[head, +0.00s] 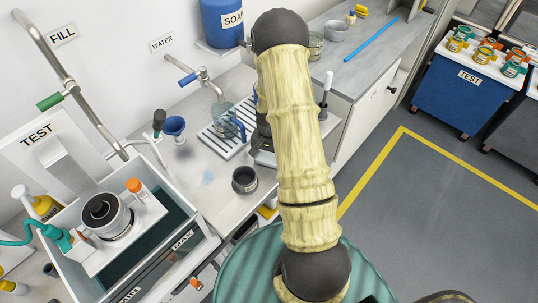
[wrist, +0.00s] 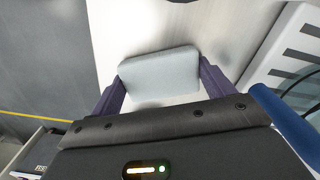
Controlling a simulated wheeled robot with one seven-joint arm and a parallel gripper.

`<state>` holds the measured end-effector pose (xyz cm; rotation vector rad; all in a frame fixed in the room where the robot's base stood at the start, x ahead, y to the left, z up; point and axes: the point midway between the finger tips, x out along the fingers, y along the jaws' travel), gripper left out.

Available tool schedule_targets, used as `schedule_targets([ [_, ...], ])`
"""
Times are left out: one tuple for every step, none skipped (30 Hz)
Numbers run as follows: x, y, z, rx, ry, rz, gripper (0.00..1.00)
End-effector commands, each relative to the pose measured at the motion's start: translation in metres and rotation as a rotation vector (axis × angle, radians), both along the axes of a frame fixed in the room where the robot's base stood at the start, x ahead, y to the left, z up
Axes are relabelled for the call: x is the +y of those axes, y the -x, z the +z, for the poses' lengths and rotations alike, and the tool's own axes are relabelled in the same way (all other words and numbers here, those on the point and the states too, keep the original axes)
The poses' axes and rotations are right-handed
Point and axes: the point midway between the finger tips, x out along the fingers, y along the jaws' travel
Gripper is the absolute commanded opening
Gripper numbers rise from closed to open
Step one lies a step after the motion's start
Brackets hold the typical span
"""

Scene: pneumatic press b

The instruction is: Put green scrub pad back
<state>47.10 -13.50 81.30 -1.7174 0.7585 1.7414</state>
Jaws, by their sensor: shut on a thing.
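My gripper (wrist: 160,85) shows in the wrist view with its two dark purple fingers on either side of a pale grey-blue pad (wrist: 160,74). The pad is a rounded rectangular block, and the fingers are shut on it. It is over a light worktop surface; I cannot tell whether it touches it. Its visible face is not clearly green, so I cannot tell from colour whether it is the green scrub pad. In the head view my arm hides most of the gripper and the pad. No other green pad is clearly seen.
A slotted drain rack (wrist: 290,55) and a blue part (wrist: 283,125) lie close on the right in the wrist view. In the head view, a jug (head: 226,122), a dark cup (head: 244,180) and a blue funnel (head: 174,127) stand nearby. A sink (head: 185,235) is at the left.

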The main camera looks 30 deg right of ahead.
Motion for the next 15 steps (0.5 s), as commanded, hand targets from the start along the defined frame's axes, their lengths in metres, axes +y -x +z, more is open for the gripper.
schedule_targets([
  [-0.0001, -0.0004, 0.0005, -0.001, 0.0, 0.0, 0.22],
  [-0.0001, -0.0004, 0.0005, -0.001, 0.001, 0.0, 0.22],
  [-0.0001, -0.0002, 0.0005, -0.001, 0.001, 0.0, 0.22],
  [0.0, -0.0001, 0.0005, -0.001, 0.001, 0.0, 0.22],
  [0.0, -0.0001, 0.0005, 0.0, 0.0, 0.0, 0.22],
  [-0.0001, -0.0001, -0.0003, 0.0, 0.0, 0.0, 0.22],
  [0.0, 0.0, -0.0013, 0.0, 0.0, 0.0, 0.22],
  [-0.0001, 0.0, -0.0023, 0.0, 0.0, 0.0, 0.22],
  [0.0, 0.0, -0.0033, 0.0, 0.0, 0.0, 0.22],
  [-0.0001, 0.0, -0.0022, 0.0, 0.0, 0.001, 0.86],
  [-0.0001, 0.0, -0.002, 0.0, 0.0, 0.001, 0.92],
  [-0.0001, 0.0, -0.0019, 0.0, 0.0, 0.001, 1.0],
  [-0.0001, 0.0, -0.0019, 0.0, 0.0, 0.001, 1.0],
  [-0.0001, 0.0, -0.0019, 0.0, 0.0, 0.001, 1.0],
  [-0.0001, 0.0, -0.0019, 0.0, 0.0, 0.001, 1.0],
])
